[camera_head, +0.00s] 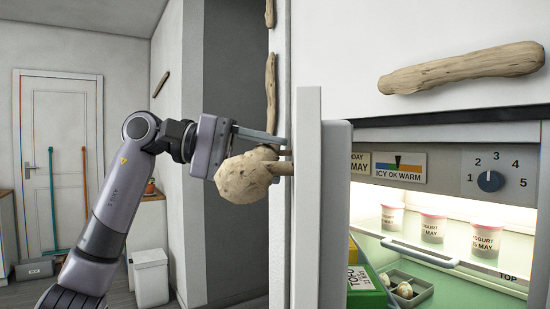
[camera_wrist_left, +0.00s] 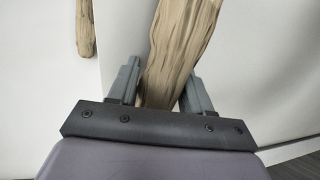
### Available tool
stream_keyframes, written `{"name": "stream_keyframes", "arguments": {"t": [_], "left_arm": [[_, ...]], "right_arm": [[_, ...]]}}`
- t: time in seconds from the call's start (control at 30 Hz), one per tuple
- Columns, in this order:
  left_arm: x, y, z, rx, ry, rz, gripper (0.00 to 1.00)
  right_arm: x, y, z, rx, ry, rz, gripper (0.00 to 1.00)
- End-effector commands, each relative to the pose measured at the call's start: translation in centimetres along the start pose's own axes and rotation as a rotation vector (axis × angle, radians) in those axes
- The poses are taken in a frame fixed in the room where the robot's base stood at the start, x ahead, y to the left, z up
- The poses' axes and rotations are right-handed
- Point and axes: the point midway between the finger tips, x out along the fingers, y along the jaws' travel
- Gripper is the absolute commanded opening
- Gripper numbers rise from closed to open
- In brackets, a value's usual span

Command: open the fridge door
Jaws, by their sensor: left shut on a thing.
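The fridge door (camera_head: 307,200) stands open, seen almost edge-on in the head view, with the lit interior (camera_head: 450,245) showing to its right. A driftwood handle (camera_head: 243,178) with a thick rounded end sticks out from the door's outer side. My left gripper (camera_head: 284,146) is at this handle, its arm reaching in from the left. In the left wrist view the wooden handle (camera_wrist_left: 178,45) runs between the two fingers of my left gripper (camera_wrist_left: 160,85), which is shut on it. The rounded end hides part of the grip in the head view. My right gripper is not in view.
Yogurt tubs (camera_head: 433,228) stand on the fridge shelf, and a green tofu box (camera_head: 366,287) is just inside the door. Another driftwood handle (camera_head: 462,68) is on the panel above. A white bin (camera_head: 150,277) stands on the floor behind my left arm.

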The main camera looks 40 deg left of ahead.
Motion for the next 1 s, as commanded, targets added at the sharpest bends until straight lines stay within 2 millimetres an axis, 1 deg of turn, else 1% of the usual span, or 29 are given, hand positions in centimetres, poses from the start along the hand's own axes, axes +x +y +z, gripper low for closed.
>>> {"name": "stream_keyframes", "arguments": {"t": [0.4, 0.43, 0.47, 0.5, 0.8, 0.87, 1.0], "left_arm": [[-0.1, -0.1, 0.0, -0.002, -0.006, -0.001, 0.0], [-0.1, -0.1, 0.0, -0.002, -0.006, -0.001, 0.56], [-0.1, -0.1, 0.0, -0.002, -0.006, -0.001, 0.66], [-0.1, -0.1, 0.0, -0.002, -0.006, -0.001, 0.69], [-0.3, -0.1, 0.0, -0.001, -0.003, 0.0, 0.69], [-0.8, -0.1, -0.1, -0.001, -0.001, 0.001, 0.69], [-3.0, -0.1, -0.1, -0.002, 0.001, 0.002, 0.69]], "right_arm": [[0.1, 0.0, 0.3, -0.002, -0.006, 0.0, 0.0], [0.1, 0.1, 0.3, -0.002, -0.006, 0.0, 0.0], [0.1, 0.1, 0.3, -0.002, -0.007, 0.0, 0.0], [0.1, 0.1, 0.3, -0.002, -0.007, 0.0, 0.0], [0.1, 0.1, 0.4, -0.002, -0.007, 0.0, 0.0], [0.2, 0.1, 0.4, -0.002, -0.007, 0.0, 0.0], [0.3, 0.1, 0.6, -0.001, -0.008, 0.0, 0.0]]}}
